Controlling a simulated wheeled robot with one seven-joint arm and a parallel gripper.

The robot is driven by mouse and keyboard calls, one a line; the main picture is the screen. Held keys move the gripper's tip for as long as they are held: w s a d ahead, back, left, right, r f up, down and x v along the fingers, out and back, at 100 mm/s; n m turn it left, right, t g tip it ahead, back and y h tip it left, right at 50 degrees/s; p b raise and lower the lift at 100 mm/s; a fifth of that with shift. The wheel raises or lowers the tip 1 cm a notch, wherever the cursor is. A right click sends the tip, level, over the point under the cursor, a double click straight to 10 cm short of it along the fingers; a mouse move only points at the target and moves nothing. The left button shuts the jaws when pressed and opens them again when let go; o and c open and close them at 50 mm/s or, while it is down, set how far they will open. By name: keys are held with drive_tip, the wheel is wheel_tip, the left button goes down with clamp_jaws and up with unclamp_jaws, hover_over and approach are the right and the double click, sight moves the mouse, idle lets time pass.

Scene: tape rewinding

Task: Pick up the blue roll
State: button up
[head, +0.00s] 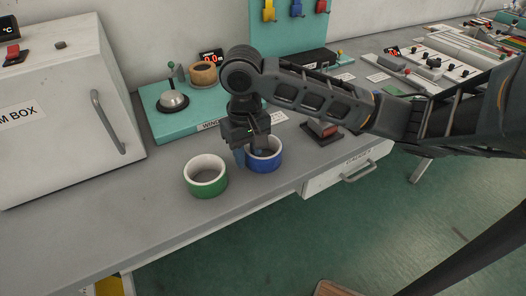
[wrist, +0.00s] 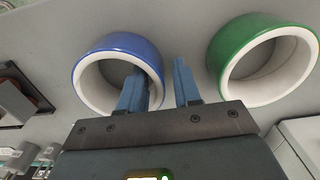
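The blue roll (head: 265,160), a ring with a white inside, stands on the grey bench below my gripper (head: 250,155). It also shows in the wrist view (wrist: 118,42), at the upper left. My gripper (wrist: 160,72) is open. In the wrist view one finger is over the roll's opening and the other is outside it, with the roll's wall between them. A gap shows between the outer finger and the wall. How deep the fingers reach is hard to tell.
A green roll (head: 206,187) stands just left of the blue one, close to my outer finger. A teal winding station (head: 160,122) is behind. A white box (head: 70,140) stands at left. The bench's front edge (head: 215,222) is close; bare bench lies at front left.

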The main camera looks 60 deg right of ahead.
clamp_jaws()
drive_tip(key=shift+r, duration=0.1)
idle(0.3)
